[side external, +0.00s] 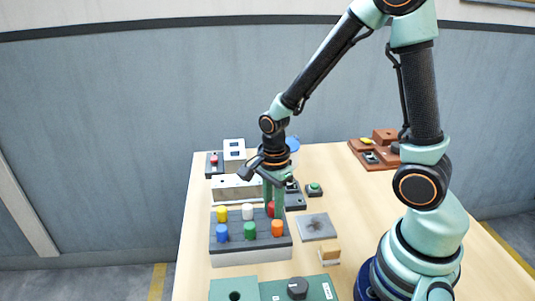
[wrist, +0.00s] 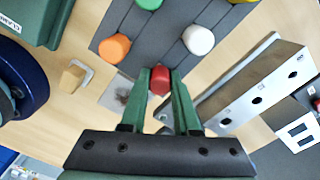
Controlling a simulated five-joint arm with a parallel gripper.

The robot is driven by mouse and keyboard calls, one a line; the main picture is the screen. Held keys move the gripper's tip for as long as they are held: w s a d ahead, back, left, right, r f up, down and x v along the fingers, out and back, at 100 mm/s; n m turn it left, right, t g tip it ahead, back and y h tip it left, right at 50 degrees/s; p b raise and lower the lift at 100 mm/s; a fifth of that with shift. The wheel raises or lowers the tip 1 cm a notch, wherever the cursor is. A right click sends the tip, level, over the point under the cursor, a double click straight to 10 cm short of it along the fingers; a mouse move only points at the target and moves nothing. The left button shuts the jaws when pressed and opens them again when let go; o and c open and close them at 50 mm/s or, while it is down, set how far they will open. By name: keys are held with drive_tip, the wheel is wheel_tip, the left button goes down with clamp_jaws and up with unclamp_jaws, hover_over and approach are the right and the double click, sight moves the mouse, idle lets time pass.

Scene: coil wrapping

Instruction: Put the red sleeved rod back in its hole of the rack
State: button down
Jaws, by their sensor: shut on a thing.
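The rack (side external: 250,257) has a dark grey top and a pale front. It holds capped rods: yellow (side external: 222,213), white (side external: 247,211), blue (side external: 222,232), green (side external: 250,230) and orange (side external: 277,228). My gripper (side external: 274,212) points down at the rack's back right corner, shut on the red sleeved rod (side external: 271,208). In the wrist view, the red rod (wrist: 159,80) sits between the green fingertips (wrist: 160,73), at the rack's near corner between the orange and white rods. The rod's lower end and its hole are hidden, so I cannot tell how far in it is.
A long pale bracket with holes (side external: 235,190) lies behind the rack. A grey plate (side external: 317,226) and a wooden block (side external: 328,256) lie to its right. Green boxes (side external: 235,293) stand in front. A green button (side external: 314,189) is behind the plate.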

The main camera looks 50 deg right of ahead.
drive_tip(key=shift+f, duration=0.25)
drive_tip(key=c, duration=0.6)
unclamp_jaws()
drive_tip(key=shift+s, duration=0.1)
drive_tip(key=shift+c, duration=0.2)
wheel_tip(320, 180, up, 19)
drive_tip(key=s+n+t, duration=0.2)
drive_tip(key=n+t, duration=0.3)
drive_tip(key=n, duration=1.5)
drive_tip(key=shift+s+a+r+t, duration=0.2)
drive_tip(key=shift+s+t, duration=0.1)
drive_tip(key=shift+s, duration=0.1)
